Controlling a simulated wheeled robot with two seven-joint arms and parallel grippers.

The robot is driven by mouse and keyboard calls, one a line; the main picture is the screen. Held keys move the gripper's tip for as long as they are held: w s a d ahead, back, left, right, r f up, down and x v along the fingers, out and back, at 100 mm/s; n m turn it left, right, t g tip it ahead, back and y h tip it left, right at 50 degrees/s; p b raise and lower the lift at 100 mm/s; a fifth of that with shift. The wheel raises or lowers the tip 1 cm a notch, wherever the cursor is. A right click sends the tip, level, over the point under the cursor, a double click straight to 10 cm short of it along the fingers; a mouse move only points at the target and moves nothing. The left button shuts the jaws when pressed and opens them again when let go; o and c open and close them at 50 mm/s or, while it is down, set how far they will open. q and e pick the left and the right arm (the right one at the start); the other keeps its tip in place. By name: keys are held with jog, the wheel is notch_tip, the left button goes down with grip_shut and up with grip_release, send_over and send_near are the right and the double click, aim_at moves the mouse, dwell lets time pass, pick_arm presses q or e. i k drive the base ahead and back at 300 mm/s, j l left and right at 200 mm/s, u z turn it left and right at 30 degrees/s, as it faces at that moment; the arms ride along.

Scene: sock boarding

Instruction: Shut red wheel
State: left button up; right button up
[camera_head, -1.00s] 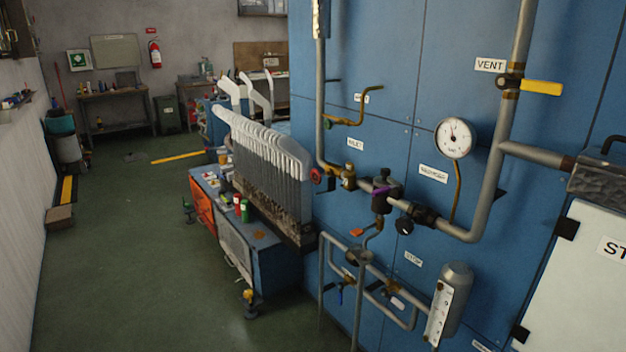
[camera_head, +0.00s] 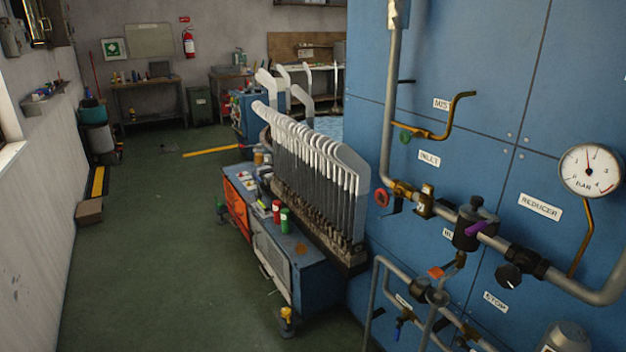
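The small red wheel (camera_head: 381,197) sits on the brass inlet valve at the foot of the vertical grey pipe, in front of the blue panel. It is right of the middle of the head view, under the INLET label (camera_head: 429,158). How far it is turned cannot be told. Neither of my grippers shows in the view.
A green wheel (camera_head: 404,137) is above on a brass line. The reducer (camera_head: 475,223) and gauge (camera_head: 590,170) are to the right. A blue cart (camera_head: 305,278) with a rack of white-topped boards (camera_head: 320,165) stands left of the panel.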

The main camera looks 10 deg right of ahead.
aim_at(385, 197)
jog(key=i+j+u, duration=0.15)
jog(key=i, duration=0.65)
jog(key=i+j+u, duration=0.2)
jog(key=i, duration=0.6)
jog(key=l, duration=0.05)
